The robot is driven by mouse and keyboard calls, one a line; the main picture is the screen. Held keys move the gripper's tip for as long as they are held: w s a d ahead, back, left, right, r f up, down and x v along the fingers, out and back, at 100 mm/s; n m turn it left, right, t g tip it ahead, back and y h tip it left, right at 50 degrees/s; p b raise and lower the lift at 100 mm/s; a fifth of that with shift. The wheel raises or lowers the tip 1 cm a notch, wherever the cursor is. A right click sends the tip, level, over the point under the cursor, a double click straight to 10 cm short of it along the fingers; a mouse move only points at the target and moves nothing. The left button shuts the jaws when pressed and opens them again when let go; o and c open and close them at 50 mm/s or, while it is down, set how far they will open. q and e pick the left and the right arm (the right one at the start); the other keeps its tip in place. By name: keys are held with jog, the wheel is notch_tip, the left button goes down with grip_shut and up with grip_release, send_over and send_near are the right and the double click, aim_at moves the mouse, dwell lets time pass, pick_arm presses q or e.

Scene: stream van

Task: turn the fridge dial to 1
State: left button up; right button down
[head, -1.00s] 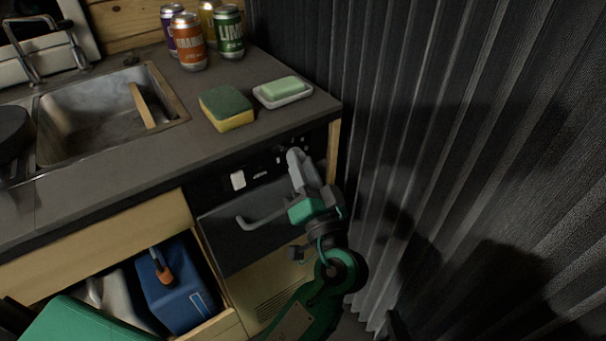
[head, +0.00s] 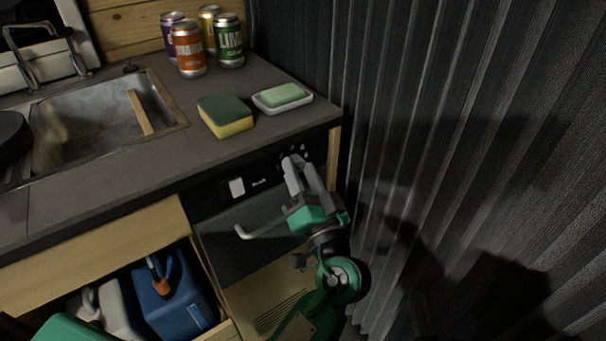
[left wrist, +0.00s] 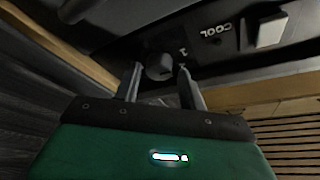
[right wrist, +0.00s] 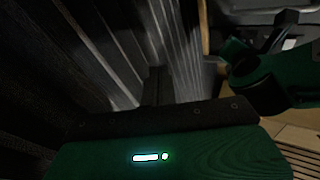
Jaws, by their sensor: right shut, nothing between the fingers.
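The fridge dial (left wrist: 160,67) is a dark round knob on the black control panel, with small pale digits beside it and the word COOL further along. My left gripper (left wrist: 159,69) is open, with its two fingertips on either side of the dial. I cannot tell whether they touch it, nor where the dial points. In the head view my left gripper (head: 297,163) reaches up to the panel under the counter edge and largely hides the dial. The right wrist view shows the body of my right gripper (right wrist: 157,90); its jaws are dark and appear shut, empty, facing the curtain.
The fridge door handle (head: 262,226) sticks out just left of my left gripper. A white switch (head: 237,188) is on the panel. A sponge (head: 225,116), a soap dish (head: 300,106) and several cans stand on the counter. A grey pleated curtain (head: 450,150) closes the right side.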

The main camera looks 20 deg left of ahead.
pick_arm(q)
jog(key=shift+o, duration=0.4)
jog(key=shift+f, duration=0.1)
jog(key=shift+s+d+f, duration=0.1)
jog(key=shift+s+d, duration=0.1)
jog(key=shift+s, duration=0.05)
jog(key=v, duration=1.3)
jog(key=shift+b, duration=0.35)
pick_arm(e)
jog(key=r, duration=0.1)
jog(key=r+t, duration=0.1)
jog(key=d+r+t, duration=0.1)
jog(key=shift+w+r, duration=0.1)
jog(key=shift+w, duration=0.2)
jog(key=shift+s+a, duration=0.1)
jog(key=shift+s, duration=0.05)
